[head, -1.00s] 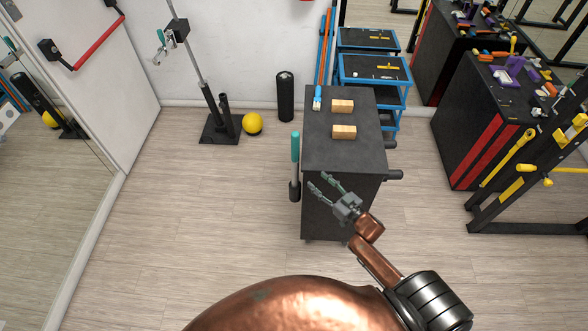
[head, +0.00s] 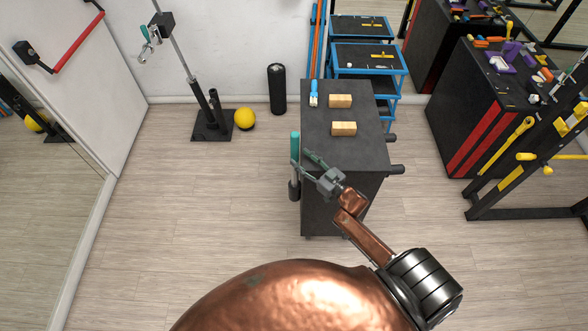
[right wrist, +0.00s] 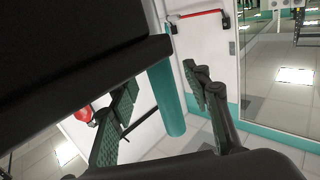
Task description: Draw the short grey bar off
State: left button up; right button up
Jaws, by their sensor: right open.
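An upright bar with a teal upper sleeve (head: 295,146) and a grey-dark lower part stands at the left side of the black cabinet (head: 340,205); it is the likeliest short grey bar. My right gripper (head: 303,160) is open beside it, at the cabinet's near left corner. In the right wrist view the teal sleeve (right wrist: 167,98) shows between the spread fingers (right wrist: 160,85). Contact cannot be told. The sleeve's upper end is hidden there behind a dark edge. My left gripper is not in view.
Two wooden blocks (head: 343,128) and a blue-tipped orange rod (head: 314,70) are on or by the cabinet top. Dark pegs (head: 397,169) stick out on its right. A yellow ball (head: 245,118) and a pole stand (head: 210,124) are at back left. Floor left is clear.

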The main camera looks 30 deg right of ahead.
aim_at(298, 155)
jog(key=x, duration=0.4)
jog(key=shift+d+f, duration=0.1)
jog(key=shift+w, duration=0.15)
jog(key=shift+c, duration=0.2)
jog(key=c, duration=0.8)
grip_shut()
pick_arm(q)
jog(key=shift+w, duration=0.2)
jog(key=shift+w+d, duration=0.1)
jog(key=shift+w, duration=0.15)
